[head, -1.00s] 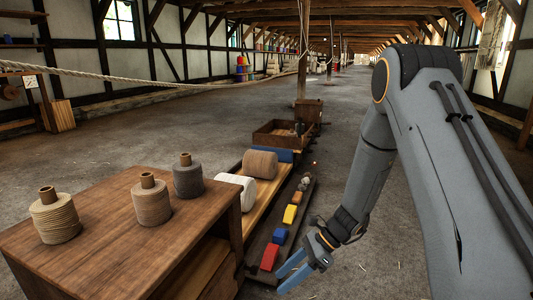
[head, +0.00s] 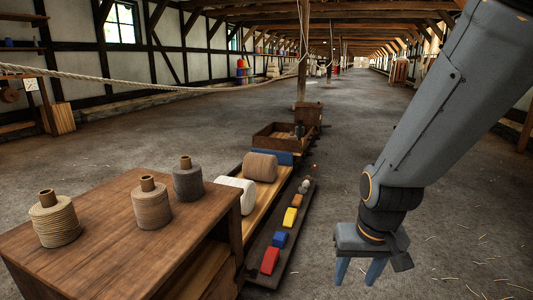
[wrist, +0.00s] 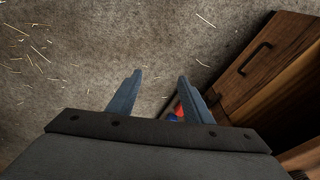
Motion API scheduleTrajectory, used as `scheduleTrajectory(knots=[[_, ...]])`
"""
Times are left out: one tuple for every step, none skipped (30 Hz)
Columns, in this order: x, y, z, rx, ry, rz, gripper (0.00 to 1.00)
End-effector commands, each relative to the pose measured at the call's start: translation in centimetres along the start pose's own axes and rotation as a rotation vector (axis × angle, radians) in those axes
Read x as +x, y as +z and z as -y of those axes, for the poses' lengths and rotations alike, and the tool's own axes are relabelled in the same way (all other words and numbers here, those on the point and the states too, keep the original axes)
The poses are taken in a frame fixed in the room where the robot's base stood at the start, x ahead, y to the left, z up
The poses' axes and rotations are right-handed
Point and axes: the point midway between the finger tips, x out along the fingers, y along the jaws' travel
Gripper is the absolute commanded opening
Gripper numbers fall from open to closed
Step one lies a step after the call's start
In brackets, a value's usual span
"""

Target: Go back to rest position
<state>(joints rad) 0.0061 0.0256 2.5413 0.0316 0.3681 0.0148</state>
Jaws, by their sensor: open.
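My gripper (head: 358,271) hangs on my arm at the right of the head view, pointing down over the stone floor. Its two blue-grey fingers are apart, with nothing between them. In the wrist view the open fingers (wrist: 155,95) stand over bare floor. The dark tray with coloured blocks lies to the left of the gripper in the head view, clear of it.
A wooden table (head: 105,229) bears three twine spools, one of them grey (head: 187,180). Beside it, a low dark tray (head: 262,282) holds a red block (head: 270,261), a blue block (head: 279,240) and others. Open floor (head: 450,190) lies to the right.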

Motion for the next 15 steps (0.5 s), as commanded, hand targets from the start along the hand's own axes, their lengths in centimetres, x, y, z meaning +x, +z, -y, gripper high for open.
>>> scheduleTrajectory(knots=[[-0.6,0.2,-0.1,-0.044,0.008,-0.025,0.46],[-0.8,0.3,0.0,-0.071,0.011,-0.034,0.46],[-1.3,0.4,1.1,-0.087,0.001,-0.025,0.46],[-1.6,0.6,1.8,-0.098,-0.005,-0.021,0.46],[-1.9,0.8,2.4,-0.110,-0.010,-0.016,0.46],[-2.4,1.0,3.3,-0.126,-0.017,-0.011,0.46],[-2.7,1.2,3.9,-0.138,-0.022,-0.007,0.46],[-3.1,1.5,4.6,-0.152,-0.028,-0.003,0.46],[-3.6,1.8,5.5,-0.171,-0.035,0.003,0.46],[-4.0,2.1,6.1,-0.184,-0.041,0.008,0.46],[-4.4,2.5,6.9,-0.200,-0.048,0.012,0.46],[-5.0,3.0,7.9,-0.222,-0.057,0.020,0.46],[-5.5,3.4,8.7,-0.240,-0.064,0.025,0.46],[-6.0,3.8,9.5,-0.260,-0.071,0.031,0.46],[-6.8,4.5,10.6,-0.287,-0.082,0.040,0.46]])
